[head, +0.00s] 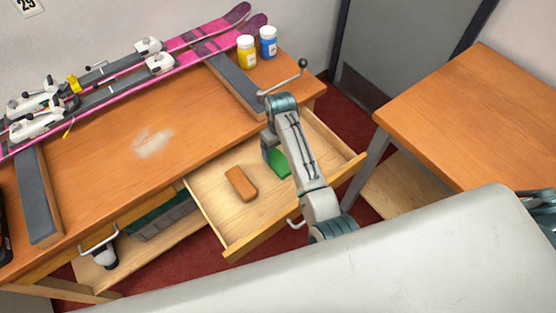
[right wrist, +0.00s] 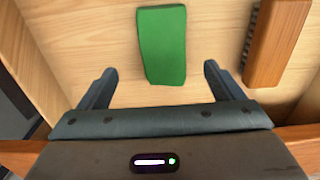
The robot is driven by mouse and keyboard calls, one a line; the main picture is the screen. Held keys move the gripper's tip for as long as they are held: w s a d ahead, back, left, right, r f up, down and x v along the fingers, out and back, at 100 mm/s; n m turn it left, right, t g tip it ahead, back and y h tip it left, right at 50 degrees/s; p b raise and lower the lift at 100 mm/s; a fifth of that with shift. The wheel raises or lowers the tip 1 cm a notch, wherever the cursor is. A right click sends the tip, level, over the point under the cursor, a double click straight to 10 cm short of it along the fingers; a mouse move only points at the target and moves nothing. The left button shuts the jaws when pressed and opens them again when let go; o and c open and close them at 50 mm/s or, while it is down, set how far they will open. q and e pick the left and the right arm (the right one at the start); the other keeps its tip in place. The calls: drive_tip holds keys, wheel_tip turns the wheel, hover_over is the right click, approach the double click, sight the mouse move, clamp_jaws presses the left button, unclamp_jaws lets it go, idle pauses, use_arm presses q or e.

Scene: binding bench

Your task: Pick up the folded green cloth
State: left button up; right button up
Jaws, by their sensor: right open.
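The folded green cloth (head: 279,164) lies in the open wooden drawer (head: 213,214), partly hidden behind my right arm in the head view. In the right wrist view the cloth (right wrist: 162,45) is a flat green rectangle lying on the pale wood, ahead of and between the fingers. My right gripper (right wrist: 160,72) is open and empty, with a finger on either side of the cloth's near end. In the head view the right gripper (head: 269,150) points down over the drawer, its fingertips hard to make out. My left gripper is not in view.
A brown block-like brush (head: 241,184) lies in the drawer left of the cloth; its bristles show in the right wrist view (right wrist: 250,35). Pink skis (head: 205,43), a yellow bottle (head: 246,51) and a blue bottle (head: 268,43) are on the bench (head: 110,185). Another table (head: 480,120) stands right.

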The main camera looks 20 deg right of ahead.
sight(279, 161)
drive_tip(key=shift+s+f, duration=0.2)
drive_tip(key=shift+f, duration=0.45)
wheel_tip(279, 161, down, 4)
drive_tip(key=shift+a+f+p, duration=0.15)
drive_tip(key=shift+f+p, duration=0.1)
drive_tip(key=shift+p, duration=0.45)
drive_tip(key=shift+f, duration=0.45)
drive_tip(key=c, duration=1.1)
